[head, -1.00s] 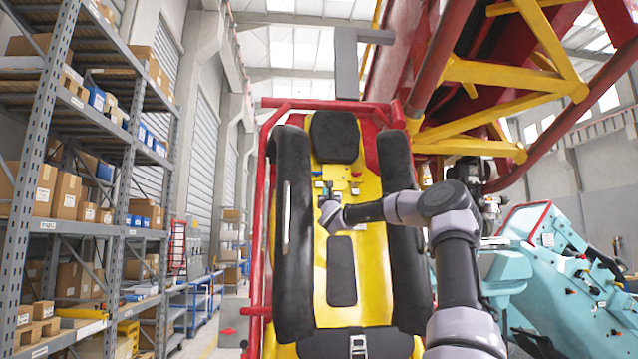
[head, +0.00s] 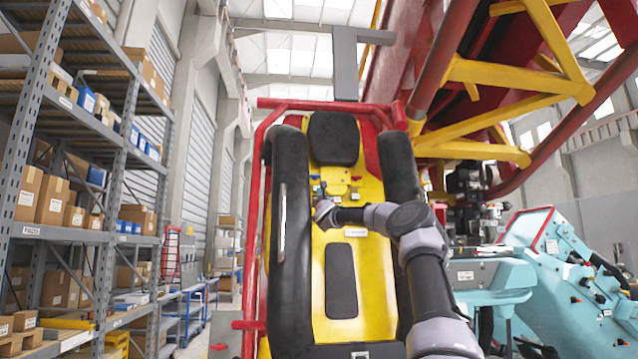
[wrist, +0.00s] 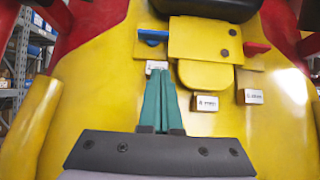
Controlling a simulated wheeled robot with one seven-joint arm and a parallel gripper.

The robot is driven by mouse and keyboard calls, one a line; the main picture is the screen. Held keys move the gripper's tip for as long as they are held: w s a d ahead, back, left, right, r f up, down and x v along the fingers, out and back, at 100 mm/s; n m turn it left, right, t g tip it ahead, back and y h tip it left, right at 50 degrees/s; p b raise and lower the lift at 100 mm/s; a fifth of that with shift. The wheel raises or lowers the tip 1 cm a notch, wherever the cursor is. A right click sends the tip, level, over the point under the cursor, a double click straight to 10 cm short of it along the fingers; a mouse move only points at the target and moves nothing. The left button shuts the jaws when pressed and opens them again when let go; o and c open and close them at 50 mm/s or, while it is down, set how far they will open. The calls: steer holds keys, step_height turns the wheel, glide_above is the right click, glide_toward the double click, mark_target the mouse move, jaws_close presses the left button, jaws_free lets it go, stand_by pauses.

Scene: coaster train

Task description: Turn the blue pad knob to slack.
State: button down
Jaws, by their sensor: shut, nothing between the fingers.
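The blue pad knob (wrist: 152,36) is a small blue handle on the yellow seat back, at the left of a yellow bracket plate in the wrist view. It is also a small blue spot in the head view (head: 322,186). My gripper (wrist: 159,80) has its teal fingers together and empty. In the wrist view the fingertips lie just below the blue knob, over a white label (wrist: 156,65) that they partly cover. They look apart from the knob, but the depth gap is unclear. My gripper also shows in the head view (head: 322,204).
A red knob (wrist: 256,48) sits right of the bracket plate (wrist: 205,40). Two small white labels (wrist: 206,103) (wrist: 254,96) are below; their text is too small to read. A black headrest (head: 333,138) is above, and black padded restraints (head: 289,240) flank the seat.

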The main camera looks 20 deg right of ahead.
mark_target(318, 177)
steer(key=shift+w+d+r, duration=0.15)
steer(key=shift+w+r, duration=0.4)
steer(key=shift+r, duration=0.35)
steer(key=shift+w+d+r, duration=0.15)
steer(key=shift+w+r, duration=0.4)
steer(key=shift+r, duration=0.4)
steer(key=shift+w+d+r, duration=0.15)
steer(key=shift+w+r, duration=0.4)
steer(key=shift+r, duration=0.35)
